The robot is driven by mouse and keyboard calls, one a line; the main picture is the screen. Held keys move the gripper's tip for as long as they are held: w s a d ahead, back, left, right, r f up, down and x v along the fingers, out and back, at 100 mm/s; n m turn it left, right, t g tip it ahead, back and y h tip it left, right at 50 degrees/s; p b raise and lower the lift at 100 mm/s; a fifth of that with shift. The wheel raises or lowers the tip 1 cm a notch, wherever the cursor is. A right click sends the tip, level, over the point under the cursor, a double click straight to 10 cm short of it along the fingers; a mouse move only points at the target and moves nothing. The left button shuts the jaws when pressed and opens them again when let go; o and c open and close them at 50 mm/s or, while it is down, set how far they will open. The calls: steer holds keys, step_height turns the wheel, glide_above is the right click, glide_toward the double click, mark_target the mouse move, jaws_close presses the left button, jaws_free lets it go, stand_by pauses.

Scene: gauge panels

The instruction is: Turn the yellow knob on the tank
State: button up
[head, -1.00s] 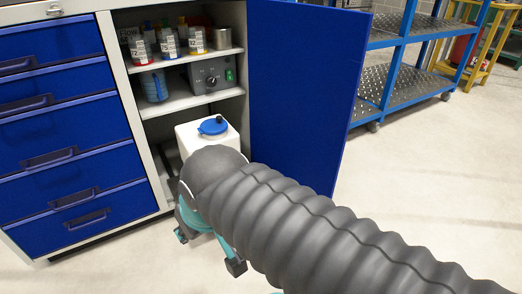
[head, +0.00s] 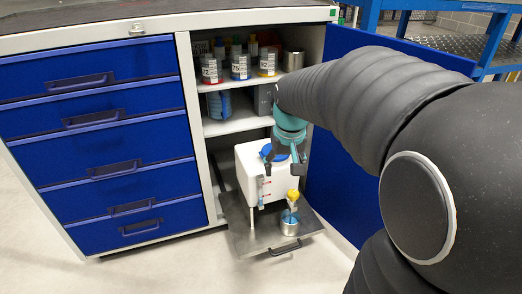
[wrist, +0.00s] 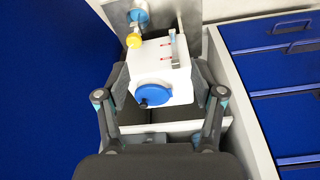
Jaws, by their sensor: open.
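The white tank (head: 250,178) stands on a metal pull-out shelf (head: 240,238) low in the cabinet, with a blue cap on top. The yellow knob (head: 293,195) sits on a tap at its front right, above a metal cup (head: 290,223) with blue inside. In the wrist view, the yellow knob (wrist: 134,41) is at the far end of the tank (wrist: 172,58), and the blue cap (wrist: 155,94) is nearer. My gripper (head: 287,167) is open and empty, pointing down near the capped top, above and behind the knob. Its fingers (wrist: 160,82) appear either side of the tank.
The open blue door (head: 335,185) stands to the right of the tank, and blue drawers (head: 115,170) to the left. Shelves above hold labelled bottles (head: 240,66) and a metal can (head: 293,60). Floor in front of the pull-out shelf is clear.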

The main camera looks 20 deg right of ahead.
steer(key=w+d+f+g+p, duration=0.1)
steer(key=w+d+f+p, duration=0.15)
steer(key=w+d, duration=0.35)
steer(key=m+g, duration=0.1)
glide_toward(294, 192)
steer(key=f, duration=0.9)
steer(key=shift+w+d, duration=0.1)
steer(key=shift+w, duration=0.1)
steer(key=shift+m, duration=0.3)
steer(key=c, duration=1.2)
